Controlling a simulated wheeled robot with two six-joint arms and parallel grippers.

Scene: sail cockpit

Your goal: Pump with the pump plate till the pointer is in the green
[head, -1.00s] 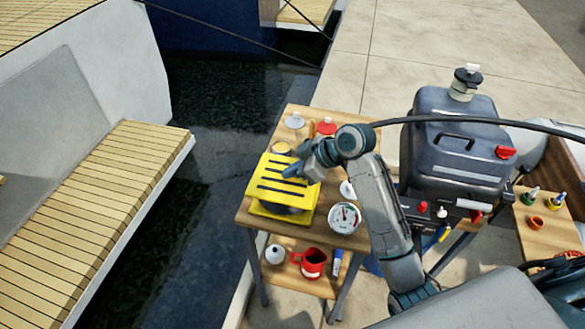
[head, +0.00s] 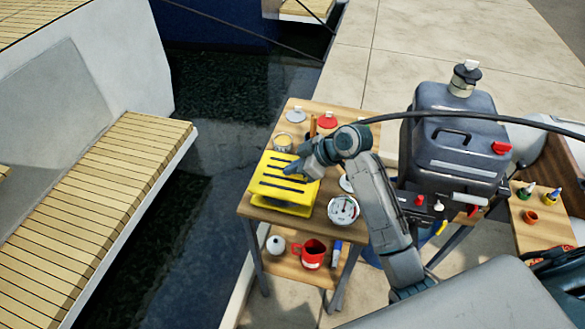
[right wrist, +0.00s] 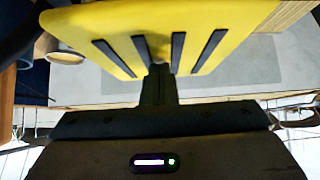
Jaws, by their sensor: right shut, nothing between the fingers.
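The yellow pump plate (head: 270,186) with dark strips lies low and nearly flat on its yellow base at the front of the small wooden table. My right gripper (head: 290,172) is shut and empty, its tips down at the plate's upper right part. In the right wrist view the shut fingers (right wrist: 157,72) meet the striped face of the plate (right wrist: 110,30). The round white gauge (head: 343,210) stands at the table's right front corner. Its dial is small; I cannot tell whether the pointer is in the green. My left gripper is out of view.
Behind the plate stand a yellow-rimmed tin (head: 283,142) and a red lid (head: 327,120). A red mug (head: 313,254) is on the lower shelf. A big dark canister (head: 460,140) stands right of my arm. Open water lies to the left.

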